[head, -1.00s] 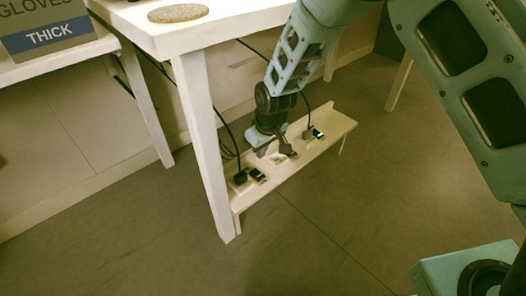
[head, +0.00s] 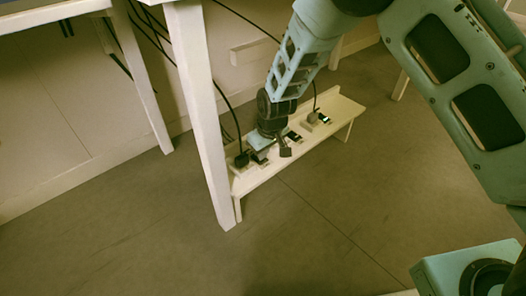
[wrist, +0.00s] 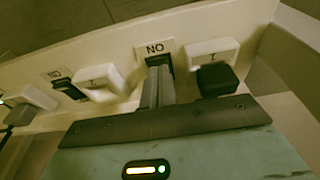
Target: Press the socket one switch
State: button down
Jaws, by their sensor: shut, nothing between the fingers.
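The low white shelf (head: 300,147) carries a row of sockets under the table. In the wrist view, the socket at the right (wrist: 212,52) has an upside-down mark that reads like a 1, with a black plug (wrist: 217,80) at it. Beside it is a dark switch (wrist: 153,60) under an upside-down ON label (wrist: 155,48). My gripper (wrist: 158,72) is shut and empty, its fingertips over or against this switch; I cannot tell if they touch. In the head view my gripper (head: 261,147) is at the near-left socket, its fingers mostly hidden.
The middle socket (wrist: 98,78) and its dark switch (wrist: 68,90) are left of my fingers in the wrist view. Black cables (head: 228,105) hang to the plugs. A white table leg (head: 207,130) stands close left of the shelf. The floor in front (head: 310,220) is clear.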

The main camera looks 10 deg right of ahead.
jog(key=shift+s+f+p, duration=0.1)
jog(key=shift+p, duration=0.5)
jog(key=shift+f, duration=0.15)
jog(key=shift+w+a+r+p, duration=0.3)
jog(key=shift+w+a, duration=0.05)
jog(key=shift+w, duration=0.25)
